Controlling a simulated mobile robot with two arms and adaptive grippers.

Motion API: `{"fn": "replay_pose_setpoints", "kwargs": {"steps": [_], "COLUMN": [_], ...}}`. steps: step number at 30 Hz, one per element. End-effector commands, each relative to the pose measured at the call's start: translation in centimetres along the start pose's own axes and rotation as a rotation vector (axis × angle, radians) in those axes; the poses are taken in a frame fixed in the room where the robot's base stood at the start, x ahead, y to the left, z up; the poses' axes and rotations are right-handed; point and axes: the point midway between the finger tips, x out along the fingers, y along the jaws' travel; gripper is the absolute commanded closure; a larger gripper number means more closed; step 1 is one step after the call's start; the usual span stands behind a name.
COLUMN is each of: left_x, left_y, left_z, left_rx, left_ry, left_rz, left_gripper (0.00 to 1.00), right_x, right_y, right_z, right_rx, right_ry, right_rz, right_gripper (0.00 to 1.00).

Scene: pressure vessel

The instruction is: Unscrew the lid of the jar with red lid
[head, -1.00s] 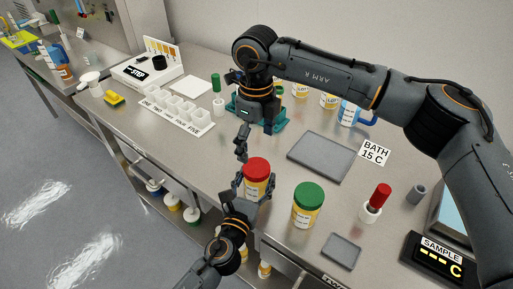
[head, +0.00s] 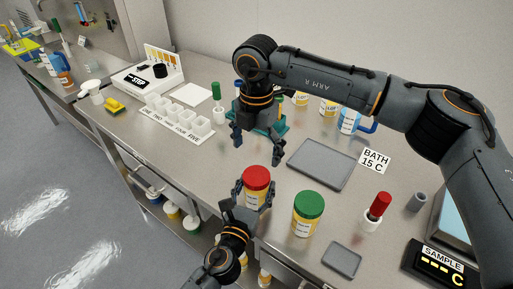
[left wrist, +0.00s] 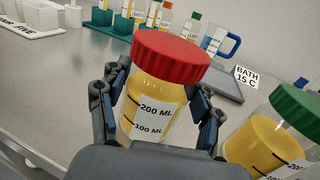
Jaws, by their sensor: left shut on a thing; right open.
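The jar with the red lid (head: 256,184) stands upright near the front edge of the bench, its lid on. It holds yellow contents and also shows in the left wrist view (left wrist: 155,100). My left gripper (head: 252,194) is shut on the jar's body, one finger on each side, below the lid. My right gripper (head: 257,147) hangs open and empty above the bench, behind the jar and apart from it, with its fingers pointing down.
A green-lidded jar (head: 307,213) stands close on the right. Behind are a grey tray (head: 320,164) and the BATH 15 C sign (head: 375,160). A red-topped bottle (head: 376,211) and a small grey tray (head: 342,259) are to the right. Labelled white cups (head: 180,116) stand left.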

Motion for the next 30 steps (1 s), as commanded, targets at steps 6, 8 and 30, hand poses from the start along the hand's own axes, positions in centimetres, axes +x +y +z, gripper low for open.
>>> {"fn": "replay_pose_setpoints", "kwargs": {"steps": [6,8,30], "left_x": [-0.1,-0.1,-0.1], "left_y": [0.0,0.0,0.0], "left_z": [-0.2,-0.2,-0.2], "left_rx": [0.000,0.000,0.000], "left_ry": [0.003,0.004,0.004], "left_rz": [0.000,0.000,0.000], "left_gripper": [1.00,1.00,1.00], "right_x": [2.0,3.0,8.0], "right_y": [-0.1,-0.1,0.0], "right_z": [0.0,0.0,0.0], "right_rx": [0.022,0.021,0.019], "right_ry": [0.001,0.002,0.000], "right_rz": [-0.003,-0.004,-0.001], "right_gripper": [0.11,0.11,0.15]}}
